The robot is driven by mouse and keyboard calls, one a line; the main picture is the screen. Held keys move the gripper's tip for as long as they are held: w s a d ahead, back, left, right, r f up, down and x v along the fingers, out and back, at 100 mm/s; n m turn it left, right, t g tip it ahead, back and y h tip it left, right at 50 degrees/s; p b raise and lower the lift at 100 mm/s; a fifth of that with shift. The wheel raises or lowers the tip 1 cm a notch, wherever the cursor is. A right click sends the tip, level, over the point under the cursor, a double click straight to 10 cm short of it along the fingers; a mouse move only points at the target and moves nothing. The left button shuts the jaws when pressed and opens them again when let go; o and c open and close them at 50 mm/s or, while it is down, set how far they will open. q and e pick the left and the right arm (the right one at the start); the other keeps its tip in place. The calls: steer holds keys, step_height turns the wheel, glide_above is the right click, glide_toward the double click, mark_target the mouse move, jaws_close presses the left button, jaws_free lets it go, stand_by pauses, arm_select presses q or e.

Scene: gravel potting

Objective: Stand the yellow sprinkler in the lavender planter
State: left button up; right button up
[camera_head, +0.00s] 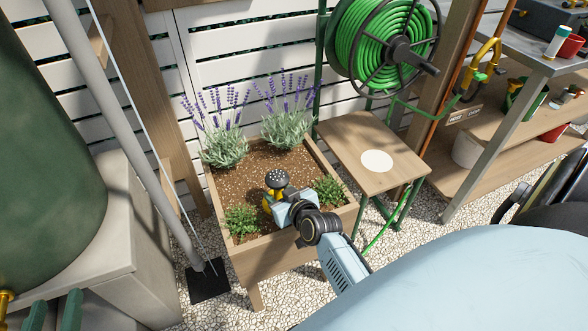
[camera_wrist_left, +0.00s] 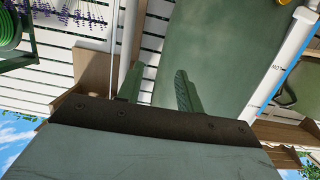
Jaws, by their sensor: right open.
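The yellow sprinkler (camera_head: 267,201) with its dark round head stands upright over the soil in the front middle of the wooden lavender planter (camera_head: 285,252). Its foot is hidden, so I cannot tell how deep it sits. My right gripper (camera_head: 279,207) is open around the sprinkler's body, low over the soil; its fingers partly cover the sprinkler. My left gripper (camera_head: 58,313) is at the bottom left, far from the planter. It also shows in the left wrist view (camera_wrist_left: 157,72), with its green fingers apart and nothing between them.
Lavender bushes (camera_head: 224,147) grow at the planter's back, and low green plants (camera_head: 241,221) flank the sprinkler. A small wooden table (camera_head: 345,148) with a white disc (camera_head: 377,161) stands right, below a green hose reel (camera_head: 385,40). A large green tank (camera_head: 45,120) stands left.

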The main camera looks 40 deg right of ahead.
steer(key=p+v, duration=0.2)
steer(key=v, duration=0.2)
steer(key=shift+s+r, duration=0.15)
steer(key=p+v, duration=0.2)
steer(key=v, duration=0.4)
steer(key=shift+s, duration=0.15)
arm_select(q)
steer(key=s+a+f+g+y, duration=0.1)
steer(key=s+a+f+g, duration=0.2)
steer(key=s+f+g, duration=0.3)
steer(key=s+a+f+g+y, duration=0.2)
steer(key=s+a+f+g, duration=0.1)
steer(key=s+f+g, duration=0.2)
steer(key=shift+s+a+f+n+g+y, duration=0.35)
steer(key=shift+s+f, duration=0.3)
steer(key=shift+s, duration=0.3)
arm_select(e)
steer(key=s+a+r+n+g, duration=0.1)
steer(key=s+a+r+g, duration=0.1)
steer(key=s+g, duration=0.3)
steer(key=s+a+r+n+g+y, duration=0.1)
steer(key=s+a+g, duration=0.3)
steer(key=s, duration=0.6)
steer(key=shift+s+r+n+g, duration=0.25)
steer(key=shift+r+n+g, duration=0.25)
steer(key=shift+r, duration=0.05)
steer(key=shift+a, duration=0.1)
